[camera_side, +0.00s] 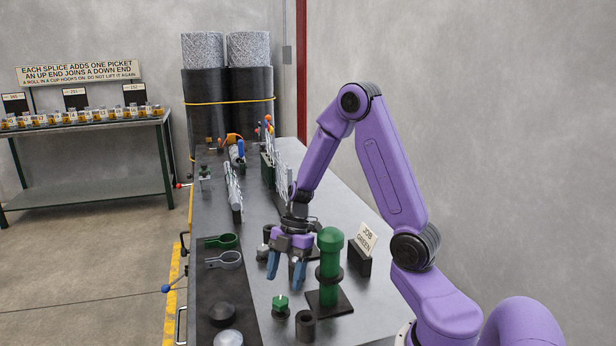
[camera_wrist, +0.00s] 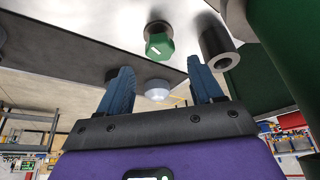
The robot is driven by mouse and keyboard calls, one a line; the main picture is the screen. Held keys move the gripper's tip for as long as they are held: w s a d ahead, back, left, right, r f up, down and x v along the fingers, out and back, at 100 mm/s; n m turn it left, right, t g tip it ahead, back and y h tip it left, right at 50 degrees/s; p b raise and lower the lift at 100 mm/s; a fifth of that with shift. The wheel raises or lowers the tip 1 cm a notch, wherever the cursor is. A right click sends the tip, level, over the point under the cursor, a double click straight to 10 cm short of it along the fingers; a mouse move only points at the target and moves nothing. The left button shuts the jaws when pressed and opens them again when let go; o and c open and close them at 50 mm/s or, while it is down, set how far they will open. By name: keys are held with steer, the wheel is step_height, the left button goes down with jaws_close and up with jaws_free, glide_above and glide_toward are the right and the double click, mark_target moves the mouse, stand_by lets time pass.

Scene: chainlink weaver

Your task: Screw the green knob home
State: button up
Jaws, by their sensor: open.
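The green knob (camera_side: 281,301) sits on a short dark round base on the bench, in front of my gripper in the side view. In the wrist view the green knob (camera_wrist: 159,47) is faceted with a white mark, and lies beyond the gap between the fingers. My gripper (camera_side: 285,272) is open and empty, its blue fingers pointing down, above and behind the knob and apart from it. The fingers also show in the wrist view (camera_wrist: 160,82). I cannot tell how far the knob is threaded on.
A green post (camera_side: 329,254) on a dark plate stands just right of the fingers. A dark hollow cylinder (camera_side: 305,325) stands right of the knob. A "JOB GREEN" card (camera_side: 366,239) is behind the post. Green (camera_side: 222,241) and grey clamps (camera_side: 225,260) lie on the dark mat at left.

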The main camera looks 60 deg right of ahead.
steer(key=v, duration=1.2)
steer(key=s+a+m+g+h, duration=0.2)
steer(key=s+a, duration=0.4)
steer(key=a, duration=0.5)
steer(key=shift+s+a+m+t+h, duration=0.65)
steer(key=shift+s+a, duration=1.05)
steer(key=shift+s, duration=1.9)
steer(key=shift+s+a+m+t+h, duration=0.4)
steer(key=shift+s+a+m, duration=0.9)
steer(key=shift+s, duration=2.35)
steer(key=w+d+r+m+h, duration=0.1)
steer(key=w+d+r+m, duration=0.1)
steer(key=w+r+m, duration=0.35)
steer(key=w+d+r+m, duration=0.2)
steer(key=w+m, duration=0.4)
steer(key=m, duration=0.5)
steer(key=w+d+r+m, duration=0.1)
steer(key=d+r+m, duration=0.2)
steer(key=m, duration=0.5)
steer(key=w+d+r+m+g, duration=0.1)
steer(key=w+d+r+m, duration=0.1)
steer(key=d+r+m, duration=0.2)
steer(key=shift+w+d+m+h, duration=0.3)
steer(key=shift+d+m, duration=0.75)
steer(key=shift+m, duration=0.95)
steer(key=shift+s+r, duration=0.1)
